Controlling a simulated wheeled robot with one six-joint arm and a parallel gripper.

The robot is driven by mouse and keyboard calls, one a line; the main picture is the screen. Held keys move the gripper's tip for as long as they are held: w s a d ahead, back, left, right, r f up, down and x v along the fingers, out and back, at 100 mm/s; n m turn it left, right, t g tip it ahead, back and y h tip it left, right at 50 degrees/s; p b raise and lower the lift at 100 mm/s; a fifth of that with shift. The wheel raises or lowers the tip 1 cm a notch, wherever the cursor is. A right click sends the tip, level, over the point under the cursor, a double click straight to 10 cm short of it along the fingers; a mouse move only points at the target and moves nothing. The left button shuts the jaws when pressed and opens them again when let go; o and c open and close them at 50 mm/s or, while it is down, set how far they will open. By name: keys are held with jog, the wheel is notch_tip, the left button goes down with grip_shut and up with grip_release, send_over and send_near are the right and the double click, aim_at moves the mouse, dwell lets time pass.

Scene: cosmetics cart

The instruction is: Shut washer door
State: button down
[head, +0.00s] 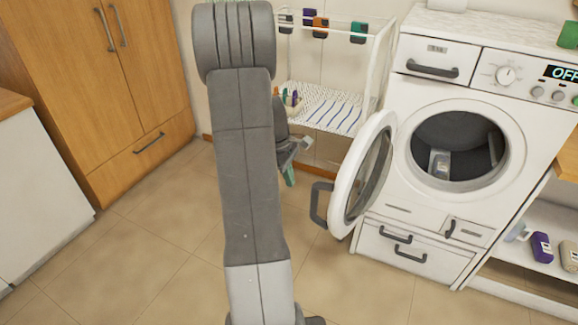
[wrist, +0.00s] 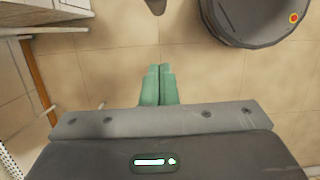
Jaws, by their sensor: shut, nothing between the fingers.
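The white washer (head: 425,190) stands at the right in the head view. Its round door (head: 346,195) stands open, swung out to the left of the drum opening (head: 458,147). A dark grey handle (head: 319,205) sticks out from the door's free edge. My gripper (head: 289,176) is left of the door, apart from it, partly hidden behind my own arm. In the wrist view its green fingers (wrist: 158,85) are together and empty, pointing over the tiled floor. I cannot make out the door clearly in the wrist view.
A white wire cart (head: 325,108) with small coloured holders stands behind the arm, left of the washer. A wooden cabinet (head: 95,75) and a white unit (head: 40,190) are at the left. A shelf with bottles (head: 541,247) is at the right. The tiled floor in front is clear.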

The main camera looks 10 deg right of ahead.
jog(key=s+d+f, duration=0.2)
jog(key=d+f, duration=0.2)
jog(key=shift+s+p, duration=0.3)
jog(key=shift+s, duration=0.1)
jog(key=shift+d, duration=0.1)
